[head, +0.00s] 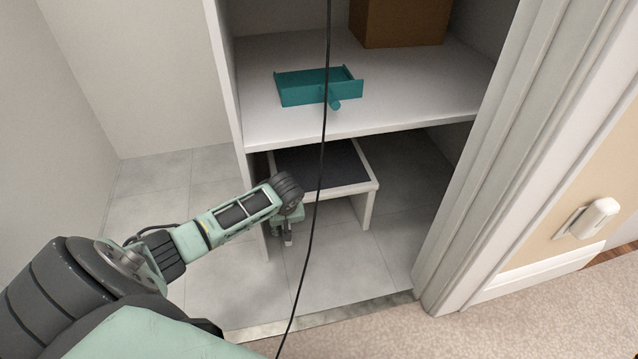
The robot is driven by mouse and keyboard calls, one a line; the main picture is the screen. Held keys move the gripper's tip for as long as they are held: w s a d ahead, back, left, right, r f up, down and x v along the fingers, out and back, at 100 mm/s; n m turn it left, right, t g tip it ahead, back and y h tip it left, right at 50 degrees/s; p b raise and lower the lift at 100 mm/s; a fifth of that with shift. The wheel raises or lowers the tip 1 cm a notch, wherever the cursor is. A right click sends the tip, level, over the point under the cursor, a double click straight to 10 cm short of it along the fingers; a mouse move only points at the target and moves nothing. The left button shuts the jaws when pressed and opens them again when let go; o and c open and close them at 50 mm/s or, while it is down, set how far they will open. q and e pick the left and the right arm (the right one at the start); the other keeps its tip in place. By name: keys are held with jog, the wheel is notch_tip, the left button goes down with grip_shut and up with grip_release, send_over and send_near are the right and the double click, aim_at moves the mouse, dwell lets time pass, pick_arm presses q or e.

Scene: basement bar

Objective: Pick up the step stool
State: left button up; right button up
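The step stool (322,166) stands upright on the tiled floor under the lowest visible shelf of a closet. It has a dark top and a white frame with white legs. Its back part is hidden beneath the shelf. My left gripper (288,240) hangs at the end of my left arm, just in front of the stool's left front corner in the picture. It is small and points downward, so I cannot tell its opening or whether it touches the stool. My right gripper is not in view.
A white shelf (410,95) overhangs the stool and holds a teal dustpan-like item (305,88) and a brown box (400,22). A white door frame (490,150) bounds the right side. Tiled floor (345,265) is clear in front. A black cable (312,225) crosses the view.

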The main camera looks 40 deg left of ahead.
pick_arm(q)
jog(key=shift+c, duration=0.2)
grip_shut()
dwell(0.5)
jog(key=shift+w+r, duration=0.15)
